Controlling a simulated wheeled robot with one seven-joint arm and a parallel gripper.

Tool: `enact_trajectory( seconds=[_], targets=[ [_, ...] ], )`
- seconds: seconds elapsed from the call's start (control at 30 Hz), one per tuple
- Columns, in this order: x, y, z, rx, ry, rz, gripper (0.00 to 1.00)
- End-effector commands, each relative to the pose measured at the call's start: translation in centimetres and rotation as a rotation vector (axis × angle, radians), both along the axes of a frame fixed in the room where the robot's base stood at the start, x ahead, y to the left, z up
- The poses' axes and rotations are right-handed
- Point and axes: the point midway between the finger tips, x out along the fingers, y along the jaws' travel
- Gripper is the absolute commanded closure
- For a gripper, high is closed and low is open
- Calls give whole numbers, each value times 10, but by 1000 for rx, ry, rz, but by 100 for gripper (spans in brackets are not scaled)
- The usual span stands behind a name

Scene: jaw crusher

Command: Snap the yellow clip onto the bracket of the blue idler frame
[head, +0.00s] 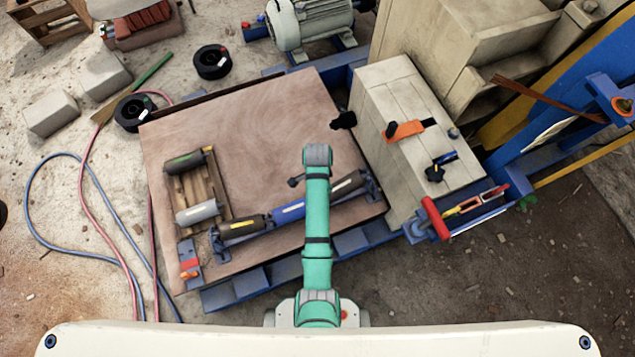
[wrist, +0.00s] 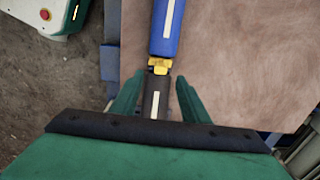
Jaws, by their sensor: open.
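In the wrist view, the yellow clip (wrist: 159,63) sits at the joint between the blue roller (wrist: 168,28) and a dark roller (wrist: 155,100). I cannot tell whether it is fully seated, and the bracket under it is not clear. My gripper (wrist: 160,77) is open, its green fingers apart on either side of the dark roller, tips close to the clip. The head view shows the idler frame (head: 217,242) along the board's front edge, with the blue roller (head: 288,212) in the middle. My arm covers the clip and most of my gripper there.
The brown board (head: 245,120) is clear behind the rollers. A small pallet (head: 207,180) with spare rollers stands left. A red-and-blue block (head: 189,262) is at the front left corner. The beige crusher block (head: 405,130) rises right, with an orange tool (head: 405,130) on top.

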Motion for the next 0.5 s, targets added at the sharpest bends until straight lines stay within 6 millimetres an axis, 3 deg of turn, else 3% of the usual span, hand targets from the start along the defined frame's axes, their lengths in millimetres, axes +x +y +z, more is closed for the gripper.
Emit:
enact_trajectory(
  seconds=[0.2,0.5],
  targets=[
    [0,0,21,0,0,0,58],
    [0,0,24,0,0,0,58]
  ],
)
